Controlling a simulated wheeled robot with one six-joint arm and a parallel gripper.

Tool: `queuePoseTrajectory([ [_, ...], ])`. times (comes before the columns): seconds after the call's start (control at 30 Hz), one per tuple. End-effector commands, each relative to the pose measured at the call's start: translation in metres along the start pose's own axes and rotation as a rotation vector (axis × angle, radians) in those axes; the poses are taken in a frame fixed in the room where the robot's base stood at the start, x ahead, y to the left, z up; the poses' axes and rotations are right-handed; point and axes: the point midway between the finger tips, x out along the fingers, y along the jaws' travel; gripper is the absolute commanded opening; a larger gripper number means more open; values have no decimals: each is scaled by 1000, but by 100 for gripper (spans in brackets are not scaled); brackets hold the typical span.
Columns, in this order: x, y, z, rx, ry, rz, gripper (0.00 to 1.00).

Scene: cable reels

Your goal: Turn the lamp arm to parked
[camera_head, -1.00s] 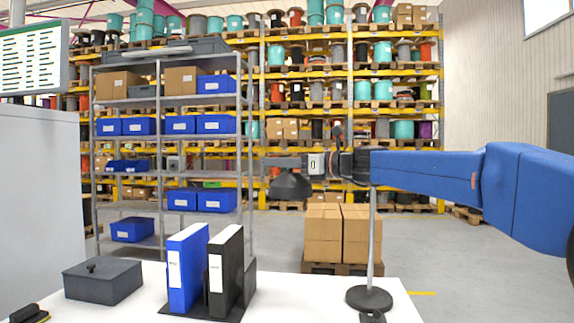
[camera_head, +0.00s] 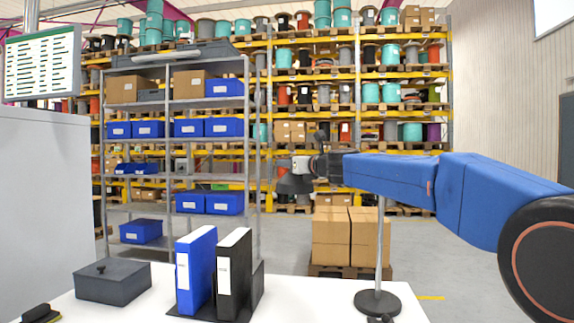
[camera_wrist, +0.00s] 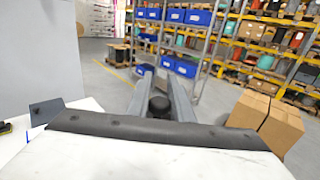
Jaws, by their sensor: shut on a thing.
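The lamp stands on the white table, with a dark round base (camera_head: 377,303) and a thin grey pole (camera_head: 380,240). Its dark shade (camera_head: 294,183) hangs left of the pole, above the table's far side. The lamp arm between pole and shade is mostly hidden behind my blue arm. My gripper (camera_head: 284,162) is at the shade's top, pointing left and away. In the wrist view my gripper's two grey fingers (camera_wrist: 159,96) stand on either side of a dark round knob (camera_wrist: 158,105), shut on it. Any parked marking cannot be made out.
On the white table (camera_head: 300,296) are a blue binder (camera_head: 196,270), a black binder (camera_head: 234,272) and a dark lidded box (camera_head: 112,281). Cardboard boxes (camera_head: 345,238) stand on a pallet behind. A grey shelf with blue bins (camera_head: 223,203) is behind left. A grey cabinet (camera_head: 45,200) is at left.

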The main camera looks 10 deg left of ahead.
Motion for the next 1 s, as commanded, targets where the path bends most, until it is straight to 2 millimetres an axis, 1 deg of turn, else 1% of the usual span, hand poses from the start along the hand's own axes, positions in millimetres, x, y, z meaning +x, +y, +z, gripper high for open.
queuePoseTrajectory([
  [0.03,0,-3,1,0,-2,-6,0],
  [0.27,0,-4,1,0,-2,-7,0],
  [0.3,0,-4,1,0,-2,-7,27],
  [0.33,0,-4,1,0,-2,-6,34],
  [0.37,0,-4,1,0,-2,-6,37],
  [0.63,0,-2,1,0,-1,-4,37],
  [0.77,-6,-2,1,0,-1,-4,37],
  [0.87,-16,-2,1,0,-1,-3,37],
  [1.0,-40,-2,2,0,-2,-4,37],
])
